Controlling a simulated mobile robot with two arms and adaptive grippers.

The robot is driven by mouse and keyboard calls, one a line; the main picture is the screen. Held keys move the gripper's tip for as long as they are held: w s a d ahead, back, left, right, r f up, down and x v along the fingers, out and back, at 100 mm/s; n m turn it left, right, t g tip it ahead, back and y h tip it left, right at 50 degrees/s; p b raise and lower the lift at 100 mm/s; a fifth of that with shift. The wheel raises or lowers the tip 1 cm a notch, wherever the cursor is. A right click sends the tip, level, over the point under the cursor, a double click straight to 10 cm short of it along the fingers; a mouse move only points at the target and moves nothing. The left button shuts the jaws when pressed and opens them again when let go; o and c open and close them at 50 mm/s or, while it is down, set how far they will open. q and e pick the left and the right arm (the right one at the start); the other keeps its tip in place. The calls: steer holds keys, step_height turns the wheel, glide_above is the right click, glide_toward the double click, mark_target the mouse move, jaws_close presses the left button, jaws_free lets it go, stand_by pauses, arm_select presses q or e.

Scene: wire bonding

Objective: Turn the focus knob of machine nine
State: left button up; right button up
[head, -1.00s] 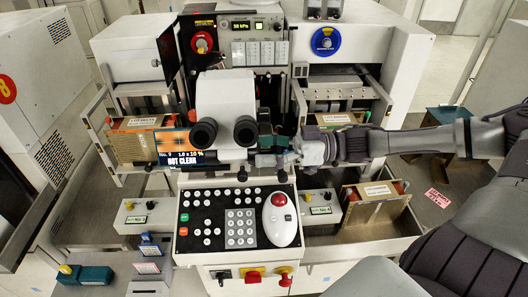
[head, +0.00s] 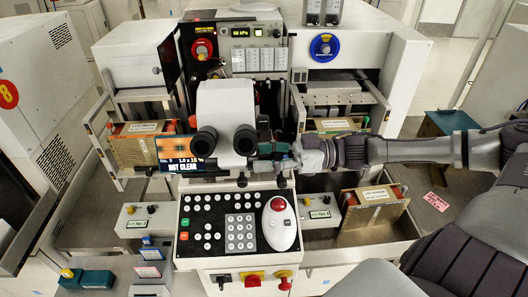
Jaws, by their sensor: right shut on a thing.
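Machine nine stands in front of me with its white microscope (head: 225,112) and two black eyepieces. A small screen (head: 182,158) left of the eyepieces reads "No. 9" and "NOT CLEAR". My right gripper (head: 279,154) reaches in from the right and is shut at the right side of the microscope, just right of the eyepieces. The focus knob is there, mostly hidden by the gripper's fingers. My left gripper is not in the picture.
A control panel (head: 212,250) with buttons, a keypad and a white trackball unit (head: 280,224) lies below the microscope. Magazines stand at left (head: 146,140) and lower right (head: 372,214). Red knob (head: 203,48) and blue knob (head: 324,46) are at the top. Machine eight (head: 42,110) stands at left.

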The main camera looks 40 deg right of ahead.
steer(key=shift+s+a+f+n+p, duration=0.1)
steer(key=shift+n+p, duration=1.6)
steer(key=shift+n, duration=2.05)
steer(key=shift+s+f+n+p, duration=0.1)
steer(key=shift+n+p, duration=1.55)
steer(key=shift+n, duration=2.1)
steer(key=o, duration=1.2)
steer(key=shift+c, duration=0.2)
